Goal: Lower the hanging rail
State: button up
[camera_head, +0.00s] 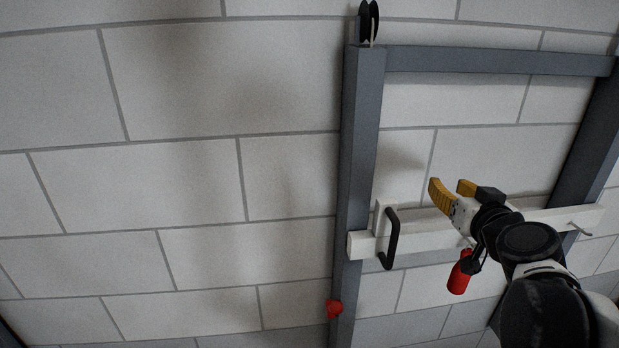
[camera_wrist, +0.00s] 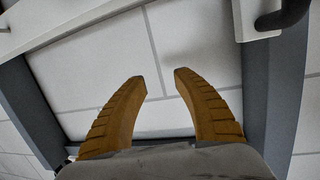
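The hanging rail (camera_head: 430,237) is a white bar lying across two blue-grey posts, slightly tilted in the head view. A black handle (camera_head: 392,240) stands out near its left end. My gripper (camera_head: 452,186) is in front of and a little above the rail, right of the handle, touching neither as far as I can see. In the wrist view its two yellow fingers (camera_wrist: 160,76) are apart with only wall between them. There, part of the rail (camera_wrist: 75,22) is at top left and the handle (camera_wrist: 286,14) at top right. My arm hides part of the rail's right half.
The left post (camera_head: 361,150) carries a black pulley (camera_head: 369,22) on top and a red knob (camera_head: 335,309) low down. A crossbar (camera_head: 490,60) joins the posts above. A red cylinder (camera_head: 459,273) hangs below my gripper. A thin peg (camera_head: 579,229) sits near the rail's right end.

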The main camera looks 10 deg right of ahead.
jog(key=a+f+n+g+y, duration=0.3)
jog(key=a+n+g+y, duration=0.1)
jog(key=n, duration=0.1)
jog(key=r+g, duration=0.2)
jog(key=g, duration=0.9)
send_over(389, 263)
jog(key=shift+w+d+f+h, duration=0.15)
jog(key=shift+w+d+h, duration=0.15)
jog(key=shift+d, duration=0.05)
jog(key=shift+a+r+g, duration=0.15)
jog(key=shift+r+g, duration=0.1)
jog(key=shift+g, duration=0.15)
jog(key=shift+f+h, duration=0.1)
jog(key=shift+h, duration=0.2)
notch_tip(389, 263, down, 12)
jog(key=shift+r, duration=0.2)
grip_shut()
